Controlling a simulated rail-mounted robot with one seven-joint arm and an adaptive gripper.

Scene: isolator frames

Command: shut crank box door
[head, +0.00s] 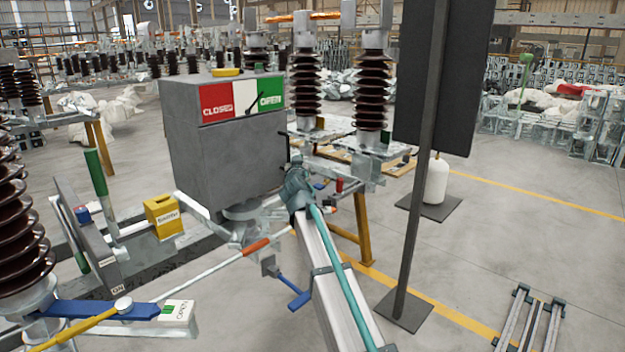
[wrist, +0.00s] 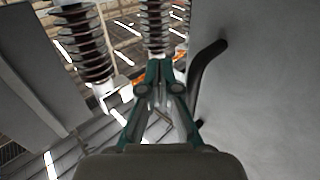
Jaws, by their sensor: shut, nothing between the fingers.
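The crank box (head: 225,150) is a grey box with a red CLOSED and green OPEN plate near its top, left of centre in the head view. In the wrist view, a flat grey panel (wrist: 260,110) with a curved black handle (wrist: 204,75) fills the right side; it looks like the box door. How far the door stands open cannot be told. My gripper (wrist: 166,68) is shut and empty, left of the handle and apart from it in the picture. In the head view it is by the box's right edge, its fingertips hard to make out.
Brown ribbed insulators (head: 372,90) stand behind the box; they also show in the wrist view (wrist: 82,45). A dark board on a pole (head: 420,190) stands to the right. A yellow box (head: 163,216) and a blue lever (head: 100,308) are at lower left. Another grey surface (wrist: 30,80) is at wrist-view left.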

